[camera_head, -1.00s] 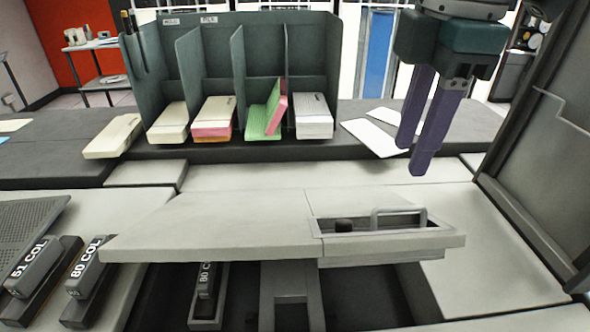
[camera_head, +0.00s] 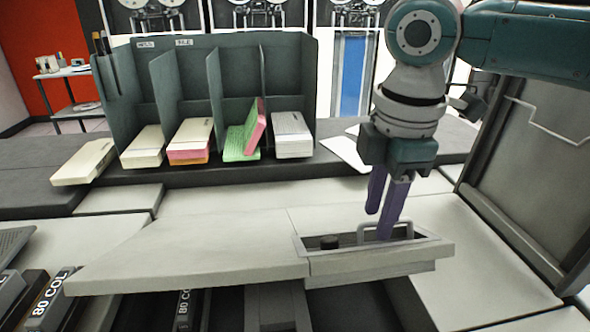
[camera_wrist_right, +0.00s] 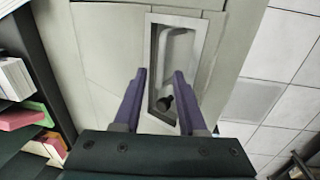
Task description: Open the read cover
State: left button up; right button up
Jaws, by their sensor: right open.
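The read cover (camera_head: 200,240) is a pale grey panel across the middle of the head view. A recess near its right end holds a grey bar handle (camera_head: 368,226) and a dark knob (camera_head: 329,242). My right gripper (camera_head: 378,225) points down at the handle, with its two purple fingers apart. In the right wrist view, the fingers (camera_wrist_right: 159,72) show nothing held between them; one tip is left of the recess and the other overlaps it near the handle (camera_wrist_right: 180,33). Contact with the handle cannot be told. My left gripper is not in view.
A dark green card rack (camera_head: 215,60) with several card stacks stands behind the cover. A dark upright panel (camera_head: 540,170) rises on the right. Dark openings lie below the cover's front edge. Black "80 COL" blocks (camera_head: 50,300) sit at lower left.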

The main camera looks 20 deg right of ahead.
jog(key=shift+c, duration=0.2)
grip_shut()
dwell(1.1)
